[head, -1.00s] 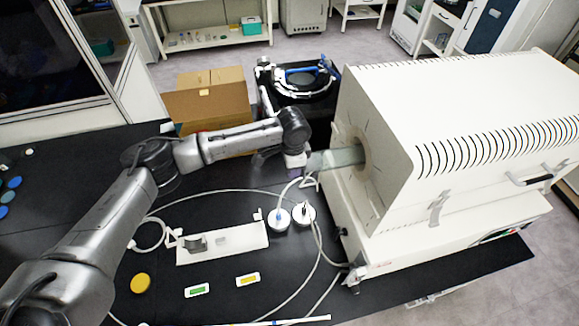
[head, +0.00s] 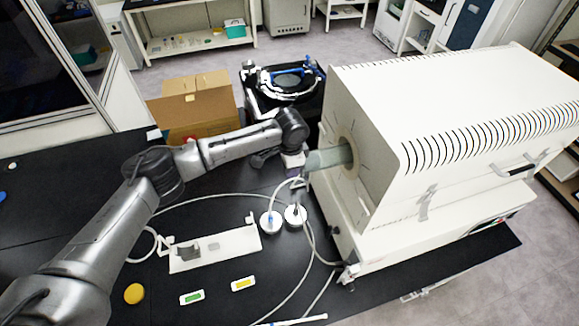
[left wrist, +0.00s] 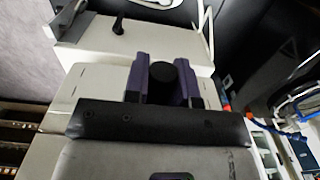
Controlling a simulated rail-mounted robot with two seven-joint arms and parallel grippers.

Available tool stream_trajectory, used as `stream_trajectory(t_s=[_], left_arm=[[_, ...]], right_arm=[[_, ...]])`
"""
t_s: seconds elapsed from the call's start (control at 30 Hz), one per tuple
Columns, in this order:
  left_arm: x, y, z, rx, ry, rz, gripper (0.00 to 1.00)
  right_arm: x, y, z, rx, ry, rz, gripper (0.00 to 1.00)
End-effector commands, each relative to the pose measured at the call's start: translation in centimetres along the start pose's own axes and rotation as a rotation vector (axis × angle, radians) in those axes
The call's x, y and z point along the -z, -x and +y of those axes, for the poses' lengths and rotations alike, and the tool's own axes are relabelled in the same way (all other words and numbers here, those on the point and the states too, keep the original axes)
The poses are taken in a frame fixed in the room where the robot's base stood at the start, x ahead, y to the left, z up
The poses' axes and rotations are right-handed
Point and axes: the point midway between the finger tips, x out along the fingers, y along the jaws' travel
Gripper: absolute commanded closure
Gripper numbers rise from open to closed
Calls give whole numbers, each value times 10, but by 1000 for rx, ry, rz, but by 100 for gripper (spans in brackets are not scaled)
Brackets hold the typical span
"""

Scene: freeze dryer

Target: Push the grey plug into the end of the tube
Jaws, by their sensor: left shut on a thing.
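The tube (head: 332,158) is a translucent grey-green cylinder sticking out of the round opening in the left face of the white furnace. My left gripper (head: 293,160) is at the tube's free left end, roughly in line with it. In the left wrist view its purple fingers (left wrist: 162,76) are shut on a dark round piece, which I take to be the grey plug (left wrist: 164,82). In the head view the plug is hidden by the gripper, and I cannot tell how far it sits in the tube. My right gripper is not in view.
The furnace (head: 440,150) fills the right side of the bench. A white stand (head: 225,250), two white round fittings (head: 271,223) with hoses, a yellow disc (head: 134,293) and two small labelled pieces (head: 192,297) lie in front. A cardboard box (head: 190,110) stands behind the arm.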

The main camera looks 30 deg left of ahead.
Motion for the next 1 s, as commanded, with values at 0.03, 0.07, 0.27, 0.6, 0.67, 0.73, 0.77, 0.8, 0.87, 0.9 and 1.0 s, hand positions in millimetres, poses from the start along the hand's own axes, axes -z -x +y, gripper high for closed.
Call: stream_trajectory(t_s=[0.03,0.07,0.27,0.6,0.67,0.73,0.77,0.8,0.87,0.9,1.0], left_arm=[[0,0,0,0,0,1,100],[0,0,0,0,0,1,100],[0,0,0,0,0,1,73],[0,0,0,0,0,1,46],[0,0,0,0,0,1,46],[0,0,0,0,0,0,46],[0,0,0,0,0,0,46],[0,0,0,0,0,0,46],[0,0,0,0,0,0,46],[0,0,0,0,0,0,46],[0,0,0,0,0,0,46]], right_arm=[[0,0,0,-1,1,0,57],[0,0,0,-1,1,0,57],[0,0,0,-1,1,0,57],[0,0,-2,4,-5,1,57],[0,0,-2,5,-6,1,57],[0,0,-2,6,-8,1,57],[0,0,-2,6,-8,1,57],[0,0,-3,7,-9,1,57],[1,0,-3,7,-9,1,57],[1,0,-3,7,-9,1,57],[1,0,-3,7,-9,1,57]])
